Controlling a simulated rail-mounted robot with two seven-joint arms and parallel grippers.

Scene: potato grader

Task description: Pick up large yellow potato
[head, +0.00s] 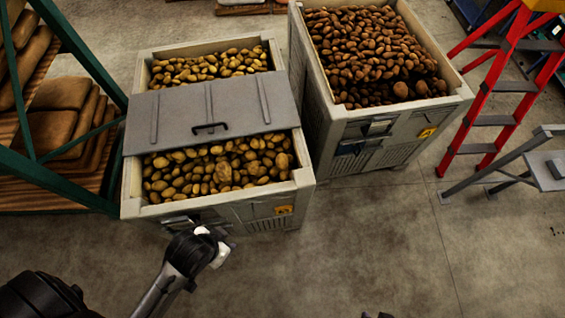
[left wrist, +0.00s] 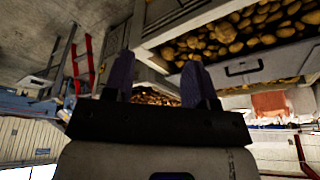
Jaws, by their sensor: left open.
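Yellow potatoes fill the front opening of a grey bin (head: 262,216) in the head view. A larger yellow potato (head: 223,172) lies among them near the middle; another big one (head: 282,161) lies near the right wall. I cannot tell which is largest. My left gripper (head: 212,243) is in front of the bin, below its front rim, apart from the potatoes. In the left wrist view its two dark fingers (left wrist: 164,80) stand apart with nothing between them. Yellow potatoes (left wrist: 225,36) also show there, beyond the fingers. Small dark tips (head: 376,315) at the bottom edge may be my right gripper.
A grey lid (head: 210,108) with a black handle covers the bin's middle. A second bin (head: 400,128) of brown potatoes stands right. A green rack (head: 85,60) with sacks is left, a red ladder (head: 505,80) right. The floor (head: 370,240) in front is clear.

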